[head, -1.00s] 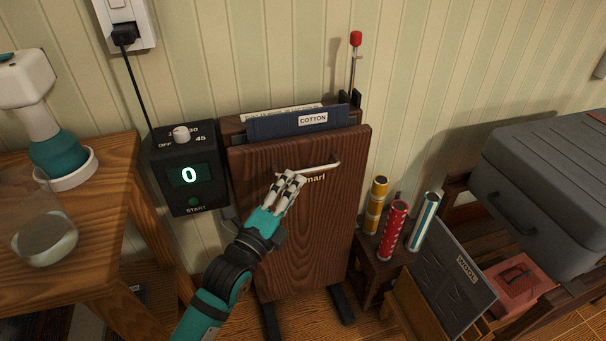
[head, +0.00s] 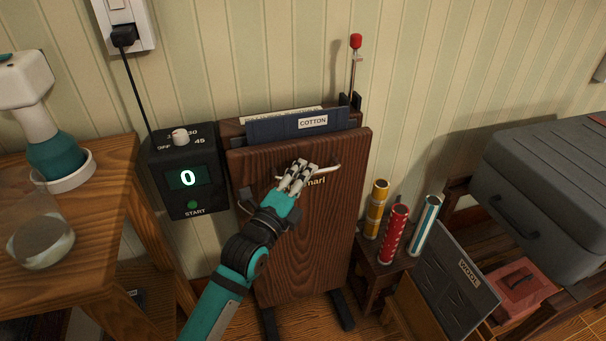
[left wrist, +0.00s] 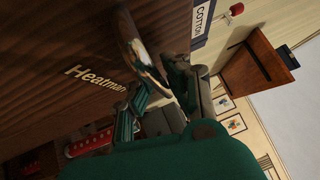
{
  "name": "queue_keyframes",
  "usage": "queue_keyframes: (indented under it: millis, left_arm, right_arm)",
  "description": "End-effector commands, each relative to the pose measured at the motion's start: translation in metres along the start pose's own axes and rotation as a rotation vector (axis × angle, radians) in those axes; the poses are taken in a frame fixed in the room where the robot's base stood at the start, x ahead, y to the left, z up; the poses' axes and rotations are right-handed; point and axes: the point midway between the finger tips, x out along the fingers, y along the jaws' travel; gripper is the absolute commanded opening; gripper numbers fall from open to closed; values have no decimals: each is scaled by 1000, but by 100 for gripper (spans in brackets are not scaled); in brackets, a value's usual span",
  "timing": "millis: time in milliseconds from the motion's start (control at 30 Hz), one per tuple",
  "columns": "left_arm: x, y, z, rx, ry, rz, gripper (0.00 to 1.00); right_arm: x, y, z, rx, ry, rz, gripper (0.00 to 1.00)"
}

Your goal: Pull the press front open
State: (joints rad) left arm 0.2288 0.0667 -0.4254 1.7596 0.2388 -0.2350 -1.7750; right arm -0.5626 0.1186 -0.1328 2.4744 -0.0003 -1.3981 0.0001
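The press front (head: 310,230) is a dark brown wooden panel standing upright, with a pale bar handle (head: 328,168) near its top. In the left wrist view the front (left wrist: 60,40) carries the lettering "Heatman", and the handle (left wrist: 133,42) runs to the fingers. My left gripper (head: 299,168) is at the left and middle part of the handle, covering some lettering. Its fingers (left wrist: 155,95) are apart, with the handle's end at the gap between them. Whether they touch it I cannot tell. The front looks closed. My right gripper is out of view.
A black timer box (head: 188,178) showing 0 is left of the press, beside a wooden table (head: 110,190). A navy "COTTON" board (head: 270,127) stands behind the front. Coloured tubes (head: 393,235) and a grey "WOOL" board (head: 455,280) are at the right.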

Motion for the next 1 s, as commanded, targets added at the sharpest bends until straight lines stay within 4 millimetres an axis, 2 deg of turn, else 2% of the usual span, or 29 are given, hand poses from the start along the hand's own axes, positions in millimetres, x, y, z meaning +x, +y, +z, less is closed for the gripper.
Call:
queue_keyframes:
  millis: [467,567,733,900,1000]
  left_arm:
    - [-4,4,-4,7,1,3,0]
    - [-16,5,-16,24,0,-11,0]
    - [-52,6,-52,74,2,-60,0]
    - [-83,9,-84,127,2,-110,0]
    - [-95,9,-95,147,3,-130,0]
  right_arm:
    - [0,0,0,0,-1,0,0]
    - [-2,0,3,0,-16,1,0]
    - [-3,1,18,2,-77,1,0]
    - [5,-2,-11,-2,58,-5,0]
    - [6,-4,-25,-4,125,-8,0]
